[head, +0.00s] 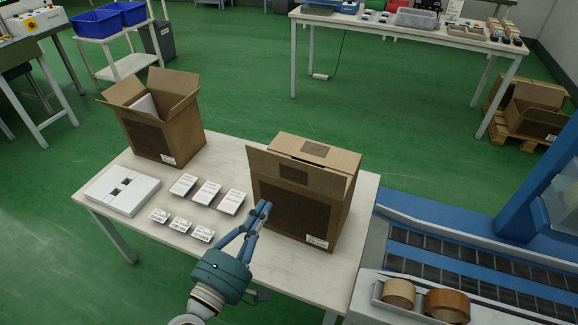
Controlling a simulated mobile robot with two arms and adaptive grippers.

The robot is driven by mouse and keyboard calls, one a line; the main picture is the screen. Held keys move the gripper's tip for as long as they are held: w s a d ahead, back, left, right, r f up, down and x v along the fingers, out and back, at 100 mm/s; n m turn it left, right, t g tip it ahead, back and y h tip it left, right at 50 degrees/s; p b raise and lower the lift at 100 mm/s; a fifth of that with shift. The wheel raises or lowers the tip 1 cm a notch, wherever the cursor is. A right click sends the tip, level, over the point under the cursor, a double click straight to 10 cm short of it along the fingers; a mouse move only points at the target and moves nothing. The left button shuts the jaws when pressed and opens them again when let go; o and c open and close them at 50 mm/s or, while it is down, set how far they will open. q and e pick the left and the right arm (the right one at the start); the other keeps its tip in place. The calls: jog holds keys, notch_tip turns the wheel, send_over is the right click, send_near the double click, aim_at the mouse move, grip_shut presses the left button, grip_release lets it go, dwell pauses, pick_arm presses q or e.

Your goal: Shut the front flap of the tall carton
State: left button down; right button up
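The tall carton (334,224) is a brown box standing on the right part of the white table. Its front flap (325,183) stands raised along the front top edge, not lying flat. Behind it the carton's top (325,150) looks covered by folded flaps with a dark patch. My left gripper (264,205) is in front of the carton's front face, toward its left side and below the flap. Its two fingers come together at the tips, with nothing seen between them. Whether they touch the carton is unclear. My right gripper is not in view.
An open carton (182,137) with spread flaps stands at the table's back left. A white flat box (122,190), several small white boxes (207,193) and label cards (180,226) lie on the table (228,151). A conveyor (455,262) and tape rolls (447,304) are at right.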

pick_arm(q)
jog(key=p, duration=0.3)
send_near(294, 172)
jog(key=w+d+r, duration=0.2)
jog(key=w+r, duration=0.3)
jog(key=w, duration=0.1)
jog(key=shift+d+r, duration=0.2)
